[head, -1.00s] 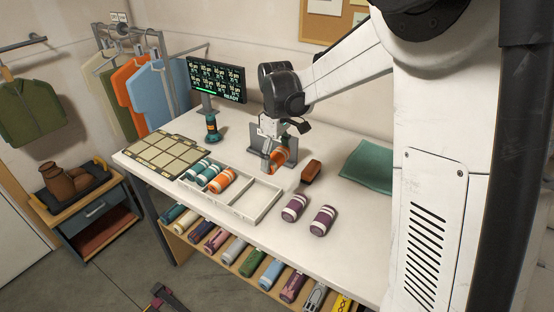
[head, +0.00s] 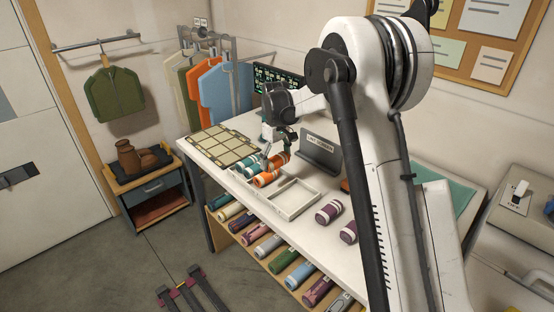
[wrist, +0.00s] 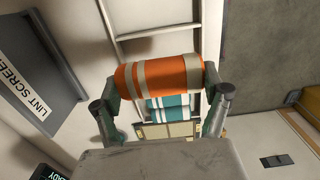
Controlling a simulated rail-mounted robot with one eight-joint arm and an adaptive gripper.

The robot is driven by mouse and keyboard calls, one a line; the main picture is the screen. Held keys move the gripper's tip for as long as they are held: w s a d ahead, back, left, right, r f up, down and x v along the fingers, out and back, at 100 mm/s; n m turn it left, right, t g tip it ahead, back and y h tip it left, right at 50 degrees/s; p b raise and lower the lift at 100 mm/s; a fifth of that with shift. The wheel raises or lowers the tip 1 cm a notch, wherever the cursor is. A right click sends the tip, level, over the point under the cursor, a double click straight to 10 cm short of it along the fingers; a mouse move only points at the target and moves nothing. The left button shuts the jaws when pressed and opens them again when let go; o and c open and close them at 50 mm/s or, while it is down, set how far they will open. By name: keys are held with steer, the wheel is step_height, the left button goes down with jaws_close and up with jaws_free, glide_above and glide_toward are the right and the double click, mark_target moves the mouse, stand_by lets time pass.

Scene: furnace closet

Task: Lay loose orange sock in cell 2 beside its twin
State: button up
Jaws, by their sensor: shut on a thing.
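The loose orange sock is a roll with pale bands (head: 279,160), also large in the wrist view (wrist: 158,76). My gripper (head: 274,157) is shut on it, one finger at each end in the wrist view (wrist: 160,82), and holds it over the tray's far side. The white divided tray (head: 292,213) is on the table; its dividers show in the wrist view (wrist: 160,33). The orange twin (head: 264,179) lies in the tray beside teal rolled socks (head: 246,168). The teal socks show below the held sock in the wrist view (wrist: 168,104), where the twin is hidden.
The grey lint-screen stand (head: 321,155) is close right of the gripper. A gridded board (head: 221,146) lies left of the tray. Two purple rolls (head: 329,211) lie to the right. The tray's right part is empty. My arm covers part of the table.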

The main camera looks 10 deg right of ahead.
stand_by(0.3)
steer(key=shift+f+b, duration=3.85)
steer(key=shift+f, duration=0.85)
steer(key=o, duration=0.8)
steer(key=o, duration=0.3)
step_height(320, 180, up, 12)
steer(key=shift+r, duration=0.1)
